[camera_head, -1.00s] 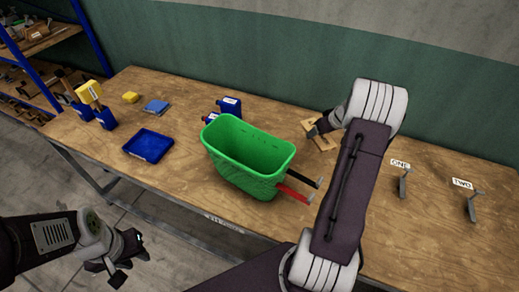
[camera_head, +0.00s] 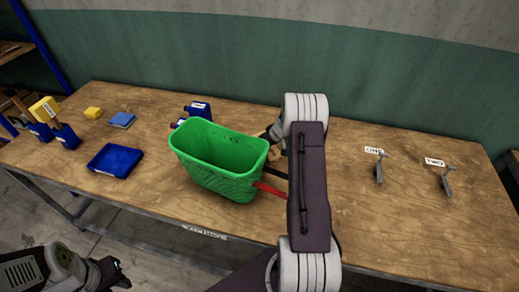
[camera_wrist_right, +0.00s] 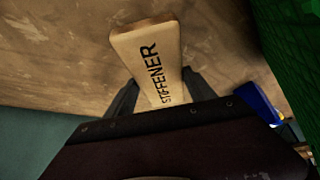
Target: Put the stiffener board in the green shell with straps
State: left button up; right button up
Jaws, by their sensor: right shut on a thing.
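The tan stiffener board, marked STIFFENER, shows in the right wrist view (camera_wrist_right: 150,55) between the fingers of my right gripper (camera_wrist_right: 162,92), which is shut on it. In the head view only a bit of the board (camera_head: 272,133) shows beside my right arm, just behind the green shell's right end; the right fingers are mostly hidden there. The green shell (camera_head: 222,178) stands open-topped on the table, with a red strap (camera_head: 270,188) and a dark strap (camera_head: 274,172) sticking out to its right. My left gripper (camera_head: 120,274) is low at the left, off the table and empty; its finger gap is unclear.
Metal brackets labelled ONE (camera_head: 380,170) and TWO (camera_head: 448,182) stand at the right.

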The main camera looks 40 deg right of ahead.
jog(key=shift+w+a+f, duration=0.5)
jog(key=shift+w+a, duration=0.1)
jog(key=shift+w, duration=0.2)
notch_tip(320, 180, down, 4)
jog(key=shift+s+r, duration=0.1)
jog(key=shift+f, duration=0.2)
jog(key=shift+f+b, duration=0.1)
jog(key=shift+b, duration=0.2)
jog(key=o, duration=1.6)
pick_arm(q)
jog(key=shift+s, duration=0.1)
jog(key=shift+r, duration=0.1)
